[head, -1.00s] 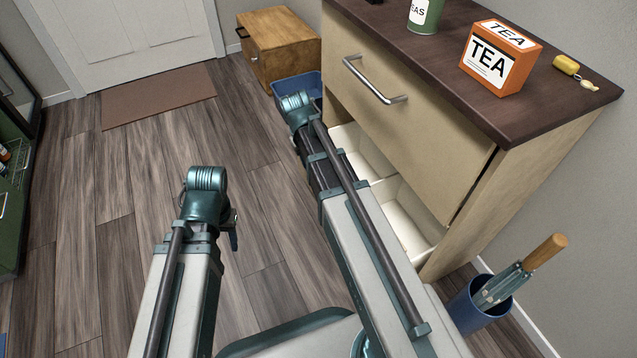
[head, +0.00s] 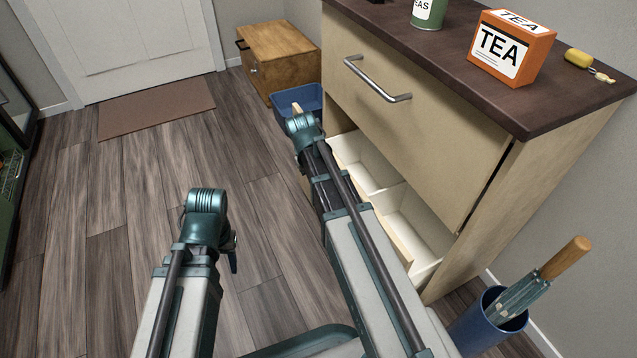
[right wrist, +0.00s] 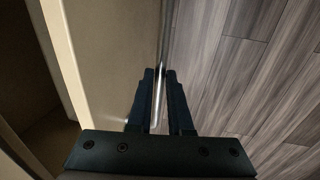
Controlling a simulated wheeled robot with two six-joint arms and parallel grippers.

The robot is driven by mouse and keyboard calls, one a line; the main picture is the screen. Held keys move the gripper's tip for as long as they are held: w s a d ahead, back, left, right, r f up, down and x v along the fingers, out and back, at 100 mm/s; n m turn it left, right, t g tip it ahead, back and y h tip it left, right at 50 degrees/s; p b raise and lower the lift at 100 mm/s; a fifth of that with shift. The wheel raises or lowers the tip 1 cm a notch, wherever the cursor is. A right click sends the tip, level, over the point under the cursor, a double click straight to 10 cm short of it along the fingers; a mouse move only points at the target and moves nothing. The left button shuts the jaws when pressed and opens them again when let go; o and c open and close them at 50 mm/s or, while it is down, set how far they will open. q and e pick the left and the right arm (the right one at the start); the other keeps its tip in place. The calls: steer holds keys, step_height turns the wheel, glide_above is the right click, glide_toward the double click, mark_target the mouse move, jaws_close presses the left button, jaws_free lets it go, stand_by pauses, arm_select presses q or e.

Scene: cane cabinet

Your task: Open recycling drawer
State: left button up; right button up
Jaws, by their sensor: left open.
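The recycling drawer (head: 403,231) is the lower drawer of the tan cabinet (head: 408,128). It stands pulled out, and its white bins (head: 418,220) show below the closed upper drawer. In the right wrist view my right gripper (right wrist: 159,72) is shut on a metal bar handle (right wrist: 163,40) on a tan front panel. In the head view my right arm hides that gripper, the handle and much of the drawer front. My left gripper (head: 232,260) is open and empty over the floor, clear of the cabinet. Its fingers show only in part.
The upper drawer has its own bar handle (head: 375,80). A tea box (head: 508,48), a green tin (head: 428,13) and a yellow item (head: 578,58) are on the countertop. A blue umbrella stand (head: 480,325) is at right. A blue bin (head: 285,104) and wooden chest (head: 280,60) stand behind.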

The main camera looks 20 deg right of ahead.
jaws_close()
stand_by(1.0)
